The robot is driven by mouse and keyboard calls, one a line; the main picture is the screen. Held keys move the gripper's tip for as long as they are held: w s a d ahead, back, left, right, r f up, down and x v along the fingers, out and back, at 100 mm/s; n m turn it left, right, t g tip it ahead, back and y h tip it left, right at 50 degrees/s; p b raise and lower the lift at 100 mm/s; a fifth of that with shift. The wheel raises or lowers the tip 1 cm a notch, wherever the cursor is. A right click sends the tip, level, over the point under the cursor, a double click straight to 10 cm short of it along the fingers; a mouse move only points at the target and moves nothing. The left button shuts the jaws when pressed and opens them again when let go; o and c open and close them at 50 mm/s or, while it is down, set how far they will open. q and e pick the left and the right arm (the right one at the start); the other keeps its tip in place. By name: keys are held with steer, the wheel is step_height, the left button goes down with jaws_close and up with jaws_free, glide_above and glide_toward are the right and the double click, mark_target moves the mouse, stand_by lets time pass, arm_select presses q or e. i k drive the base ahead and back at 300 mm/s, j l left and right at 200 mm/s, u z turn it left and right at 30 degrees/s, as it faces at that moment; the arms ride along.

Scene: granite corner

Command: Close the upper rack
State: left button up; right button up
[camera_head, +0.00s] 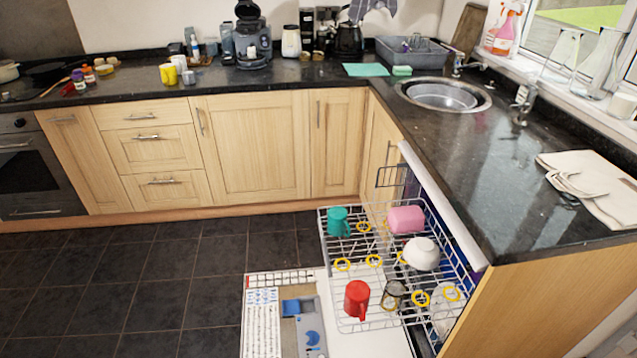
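The upper rack (388,321) of the dishwasher is a white wire basket, pulled well out to the left from under the right-hand counter. It holds a teal mug (338,221), a red mug (357,299), a pink cup or bowl (406,219), a white bowl (421,254) and a dark-rimmed glass (393,295). Yellow rings sit along its wires. The dishwasher door (262,335) is folded down below the rack, its inner side facing up. Neither of my grippers shows in the head view. The lower rack cannot be made out clearly.
The dark granite counter (485,185) runs above the dishwasher, its edge close beside the rack. Wooden cabinets (255,145) stand behind. The tiled floor (150,275) left of the door is clear.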

mark_target(388, 261)
steer(key=i+u, duration=0.35)
steer(key=i+l+u, duration=0.1)
steer(key=i+u, duration=0.3)
